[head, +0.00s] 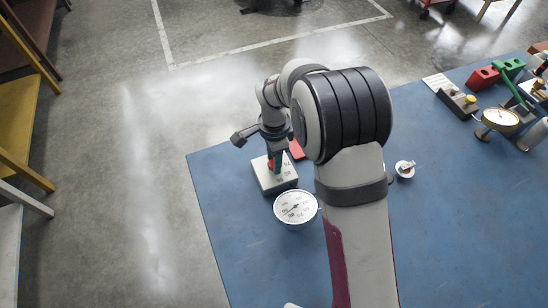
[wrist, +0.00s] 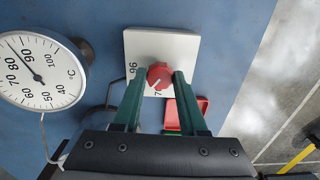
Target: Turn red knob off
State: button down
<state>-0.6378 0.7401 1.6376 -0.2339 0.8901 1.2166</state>
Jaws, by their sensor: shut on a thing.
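The red knob (wrist: 159,75) sits on a white square plate (wrist: 185,45) with printed numbers, of which 96 and a 7 show in the wrist view. A pale pointer line shows on the knob. My gripper (wrist: 158,82) has its two green fingers on either side of the knob, shut on it. In the head view my gripper (head: 275,162) points down over the white box (head: 282,183) near the left side of the blue table, and hides most of the knob.
A round dial thermometer (head: 296,207) in °C stands close in front of the box; it also shows in the wrist view (wrist: 40,72). A red tray-like thing (head: 297,150) lies behind the box. A small white cup (head: 405,169) is to the right. Several devices crowd the far right.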

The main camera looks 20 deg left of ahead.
jog(key=n, duration=0.4)
jog(key=shift+n, duration=0.3)
jog(key=n, duration=0.3)
jog(key=shift+n, duration=0.3)
jog(key=n, duration=0.4)
jog(key=shift+n, duration=2.1)
jog(key=shift+c, duration=2.2)
grip_release()
